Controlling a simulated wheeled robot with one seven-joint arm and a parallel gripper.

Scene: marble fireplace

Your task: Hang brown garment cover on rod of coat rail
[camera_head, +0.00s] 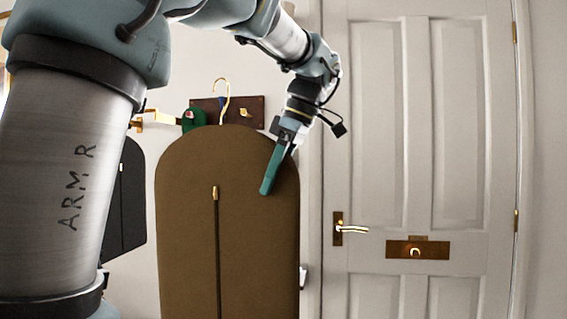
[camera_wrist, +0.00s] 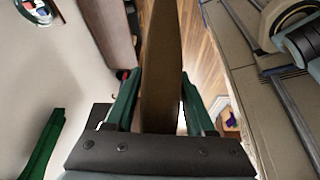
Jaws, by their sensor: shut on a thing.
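The brown garment cover (camera_head: 180,220) hangs upright in front of the wall in the head view, its zip down the middle and a brass hook (camera_head: 224,100) at its top. My gripper (camera_head: 270,175) is at the cover's upper right edge. In the wrist view the cover (camera_wrist: 160,50) stands edge-on between the two green fingers of my gripper (camera_wrist: 160,95), which are shut on it. A short brass piece of the coat rail (camera_head: 158,117) shows left of the hook, lower than the hook's top. The cover and my arm hide much of the rail.
A black garment cover (camera_head: 125,200) hangs at the left, partly behind my arm. A green item (camera_head: 193,119) and a dark wooden board (camera_head: 255,105) with a brass peg are on the wall behind. A white door (camera_head: 415,130) with a brass handle (camera_head: 350,229) stands at the right.

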